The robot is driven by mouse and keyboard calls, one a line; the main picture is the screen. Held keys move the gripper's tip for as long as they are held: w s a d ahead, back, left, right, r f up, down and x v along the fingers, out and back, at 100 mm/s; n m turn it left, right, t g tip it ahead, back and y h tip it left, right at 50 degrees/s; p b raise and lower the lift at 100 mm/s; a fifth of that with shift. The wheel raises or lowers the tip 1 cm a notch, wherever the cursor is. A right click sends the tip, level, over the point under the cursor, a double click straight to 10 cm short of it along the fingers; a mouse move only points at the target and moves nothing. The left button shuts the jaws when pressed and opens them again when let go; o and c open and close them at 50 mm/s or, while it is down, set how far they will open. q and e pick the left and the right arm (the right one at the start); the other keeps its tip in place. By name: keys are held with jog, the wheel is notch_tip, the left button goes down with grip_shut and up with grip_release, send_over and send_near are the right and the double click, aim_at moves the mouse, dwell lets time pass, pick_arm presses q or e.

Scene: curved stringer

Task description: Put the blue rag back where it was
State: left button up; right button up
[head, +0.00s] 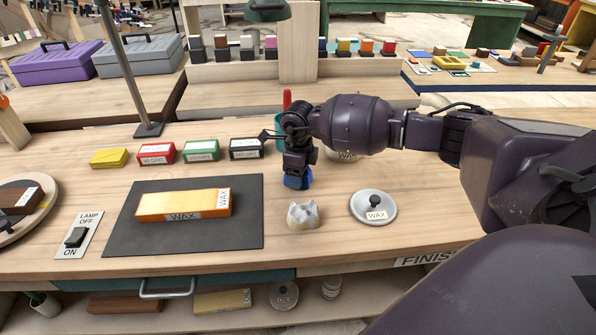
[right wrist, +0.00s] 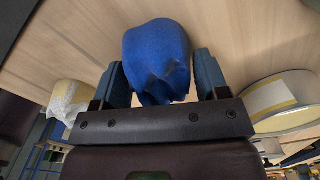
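The blue rag (right wrist: 158,58) is bunched between the two fingers of my right gripper (right wrist: 162,78) in the right wrist view. It fills the gap, and its rounded part sticks out past the fingertips. In the head view the right gripper (head: 298,172) points down over the table, with a bit of the blue rag (head: 297,181) showing under it. I cannot tell whether the rag touches the wood. A crumpled whitish rag (head: 303,214) lies just in front of it. My left gripper is not in view.
A WAX lid with a dark knob (head: 373,207) lies right of the whitish rag. A tin marked WAX (head: 346,155) is partly hidden behind my arm. A dark mat (head: 125,230) holds an orange WAX block (head: 165,203). Several small grit boxes (head: 201,150) stand behind it. A lamp switch (head: 76,237) is at left.

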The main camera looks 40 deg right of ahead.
jog(key=o, duration=0.3)
jog(key=shift+r, duration=0.1)
jog(key=shift+r, duration=0.3)
notch_tip(320, 180, up, 10)
jog(key=shift+f+p, duration=0.1)
jog(key=shift+p, duration=0.6)
jog(key=shift+r, duration=0.85)
